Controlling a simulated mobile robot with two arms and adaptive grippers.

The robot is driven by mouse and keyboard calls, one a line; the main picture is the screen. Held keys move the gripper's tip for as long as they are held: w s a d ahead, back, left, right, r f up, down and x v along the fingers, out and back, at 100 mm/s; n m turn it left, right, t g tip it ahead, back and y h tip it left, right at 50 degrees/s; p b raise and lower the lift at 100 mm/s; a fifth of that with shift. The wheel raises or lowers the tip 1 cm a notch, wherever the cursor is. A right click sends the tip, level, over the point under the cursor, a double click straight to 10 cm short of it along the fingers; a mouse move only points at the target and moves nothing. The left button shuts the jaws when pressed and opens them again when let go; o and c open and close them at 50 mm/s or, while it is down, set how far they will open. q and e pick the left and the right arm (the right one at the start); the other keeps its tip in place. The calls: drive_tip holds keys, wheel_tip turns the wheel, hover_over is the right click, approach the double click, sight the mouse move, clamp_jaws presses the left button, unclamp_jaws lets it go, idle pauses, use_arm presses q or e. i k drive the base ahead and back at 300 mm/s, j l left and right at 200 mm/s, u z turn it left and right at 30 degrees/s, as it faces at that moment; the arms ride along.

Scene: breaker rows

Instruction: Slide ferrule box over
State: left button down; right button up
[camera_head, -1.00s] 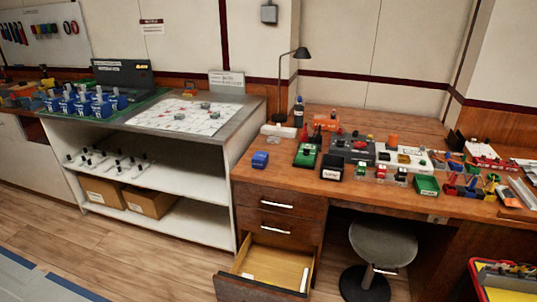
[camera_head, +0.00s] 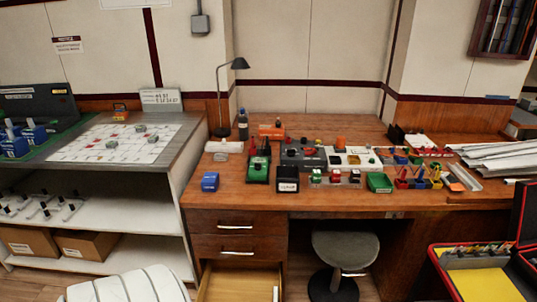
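No box on the wooden desk (camera_head: 330,200) has a label I can read as ferrules, so I cannot tell for sure which is the ferrule box. A small blue box (camera_head: 210,181) sits alone at the desk's left end. A black box with a white label (camera_head: 287,186) stands near the front edge, below a green box-like item (camera_head: 258,169). An open green bin (camera_head: 379,183) stands further right along the front. Neither of my grippers is in view.
A lamp (camera_head: 222,95) and a bottle (camera_head: 242,124) stand at the desk's back left. An open drawer (camera_head: 241,283) and a stool (camera_head: 345,250) are at the front. A red-rimmed case (camera_head: 475,280) is lower right.

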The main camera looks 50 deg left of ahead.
sight(210, 182)
drive_tip(key=k+j+z, duration=0.15)
drive_tip(key=j, duration=0.35)
drive_tip(key=k+j+z, duration=0.2)
drive_tip(key=j, duration=0.35)
drive_tip(key=j+z, duration=0.15)
drive_tip(key=j, duration=0.35)
drive_tip(key=k+j+z, duration=0.2)
drive_tip(key=j, duration=0.25)
drive_tip(key=k+j+z, duration=0.15)
drive_tip(key=j, duration=0.25)
drive_tip(key=k+j+z, duration=0.15)
drive_tip(key=k+j, duration=0.2)
